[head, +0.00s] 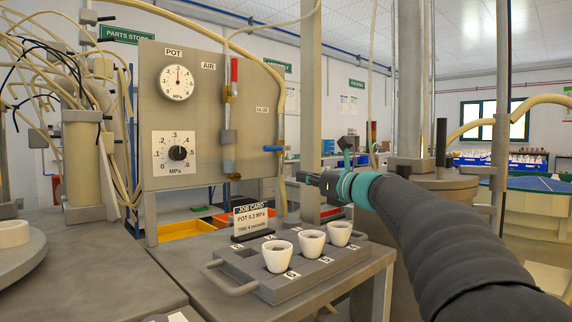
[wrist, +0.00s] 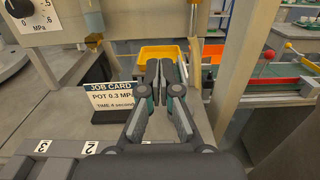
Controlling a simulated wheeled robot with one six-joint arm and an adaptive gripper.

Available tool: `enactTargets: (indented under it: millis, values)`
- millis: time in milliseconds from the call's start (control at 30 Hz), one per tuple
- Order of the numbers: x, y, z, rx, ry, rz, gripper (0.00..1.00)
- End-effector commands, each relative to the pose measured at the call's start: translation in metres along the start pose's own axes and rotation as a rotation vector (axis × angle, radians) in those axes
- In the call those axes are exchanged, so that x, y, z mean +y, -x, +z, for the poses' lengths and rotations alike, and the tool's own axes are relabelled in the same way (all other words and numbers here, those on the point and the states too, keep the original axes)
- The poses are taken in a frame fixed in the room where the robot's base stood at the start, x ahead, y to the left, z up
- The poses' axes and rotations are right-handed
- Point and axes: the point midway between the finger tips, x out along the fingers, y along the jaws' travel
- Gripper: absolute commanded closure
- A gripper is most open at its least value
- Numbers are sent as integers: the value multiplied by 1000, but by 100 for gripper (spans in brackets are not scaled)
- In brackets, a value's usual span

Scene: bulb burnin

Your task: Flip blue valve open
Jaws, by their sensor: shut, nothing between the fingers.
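The blue valve handle (head: 273,148) is a small blue lever on the thin pipe at the right edge of the gauge panel. It lies level, across the pipe. My gripper (head: 302,177) is in front of and to the right of that pipe, lower than the handle and apart from it in the picture. Its fingers are together and empty, also in the wrist view (wrist: 166,72). I cannot make out the blue handle clearly in the wrist view.
The panel (head: 210,60) carries a pressure gauge (head: 177,82), a dial (head: 178,153) and an upright red handle (head: 234,70). Below stand a job card (head: 250,221) and a grey tray (head: 300,285) with three white cups. A grey post (head: 310,100) rises beside my gripper.

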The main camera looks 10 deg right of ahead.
Motion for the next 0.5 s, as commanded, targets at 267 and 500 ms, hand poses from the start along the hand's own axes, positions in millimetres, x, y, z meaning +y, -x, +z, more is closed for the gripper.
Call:
enactTargets:
  millis: [267, 500]
  values:
    - [1, -40, 0, 2, 0, 4, 100]
    - [1, -85, 0, 1, -1, 4, 100]
